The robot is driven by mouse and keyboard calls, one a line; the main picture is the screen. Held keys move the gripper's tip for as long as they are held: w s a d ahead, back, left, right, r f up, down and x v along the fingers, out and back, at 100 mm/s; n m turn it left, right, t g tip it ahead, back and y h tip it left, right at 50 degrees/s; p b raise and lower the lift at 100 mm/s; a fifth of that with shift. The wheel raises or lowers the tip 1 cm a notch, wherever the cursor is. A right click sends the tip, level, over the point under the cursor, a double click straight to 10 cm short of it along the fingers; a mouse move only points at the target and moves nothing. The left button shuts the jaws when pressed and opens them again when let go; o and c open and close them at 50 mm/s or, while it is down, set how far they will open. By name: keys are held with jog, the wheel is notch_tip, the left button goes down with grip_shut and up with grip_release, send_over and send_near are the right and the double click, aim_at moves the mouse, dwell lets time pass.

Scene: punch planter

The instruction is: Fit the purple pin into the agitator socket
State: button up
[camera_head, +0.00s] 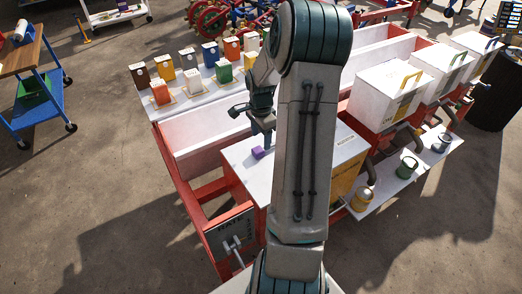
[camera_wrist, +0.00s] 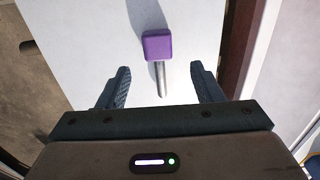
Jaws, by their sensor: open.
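The purple pin (camera_wrist: 157,46) has a purple block head and a grey metal shank pointing toward my gripper in the wrist view. It lies on the white top of a box (camera_wrist: 80,45). In the head view the purple head (camera_head: 258,152) shows just below my gripper (camera_head: 266,138). In the wrist view my gripper (camera_wrist: 158,88) is open, with the shank's end between its two fingers and the head beyond the fingertips. Nothing is held. I cannot pick out the agitator socket in either view; my arm hides part of the machine.
The red-framed planter carries an open white trough (camera_head: 205,132) behind the box. Several coloured small boxes (camera_head: 231,49) stand on a shelf at the back. White lidded hoppers (camera_head: 389,92) stand at right, with cups (camera_head: 407,167) on a ledge before them.

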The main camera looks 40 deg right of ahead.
aim_at(260, 148)
jog(key=shift+a+f+p, duration=0.2)
jog(key=shift+f+p, duration=0.3)
jog(key=shift+f, duration=2.2)
jog(key=c, duration=1.1)
